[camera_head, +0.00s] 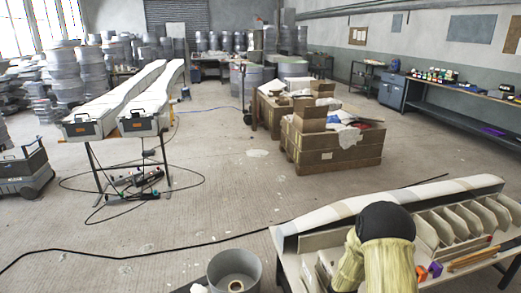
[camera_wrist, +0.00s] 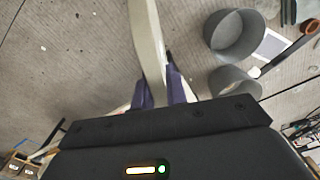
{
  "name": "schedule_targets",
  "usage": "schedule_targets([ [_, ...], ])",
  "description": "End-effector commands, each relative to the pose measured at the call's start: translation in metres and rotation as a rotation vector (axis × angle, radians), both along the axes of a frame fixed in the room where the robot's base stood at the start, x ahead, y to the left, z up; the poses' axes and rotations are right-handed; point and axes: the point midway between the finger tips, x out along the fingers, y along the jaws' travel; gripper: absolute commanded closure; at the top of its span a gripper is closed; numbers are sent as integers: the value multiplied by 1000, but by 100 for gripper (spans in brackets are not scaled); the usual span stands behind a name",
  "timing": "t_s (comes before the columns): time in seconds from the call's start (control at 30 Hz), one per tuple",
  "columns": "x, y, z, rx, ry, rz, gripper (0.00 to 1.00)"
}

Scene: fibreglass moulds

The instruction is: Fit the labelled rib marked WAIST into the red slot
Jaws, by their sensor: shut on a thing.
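In the wrist view my gripper (camera_wrist: 160,92) has its two dark purple fingers closed on a long, curved cream rib (camera_wrist: 148,40). The rib runs up out of the top of that view, over the floor. No label can be read on it. In the head view my sleeved arm hides the gripper and the held piece. A long pale mould (camera_head: 465,187) with grey and tan bands lies along the back of the workbench. Several upright cream ribs (camera_head: 462,222) stand in a row before it. I cannot make out a red slot.
A small red-orange item (camera_head: 421,272) and a purple item (camera_head: 436,269) lie on the bench right of my arm, near wooden sticks (camera_head: 473,258). A grey bin (camera_head: 235,270) stands on the floor left of the bench. A black cable (camera_head: 150,253) crosses the open floor.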

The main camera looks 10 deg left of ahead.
Motion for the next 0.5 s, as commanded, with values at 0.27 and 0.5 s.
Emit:
schedule_targets([
  [0.27,-9,2,-51,3,9,-3,100],
  [0.5,-31,2,-125,2,7,-1,100],
])
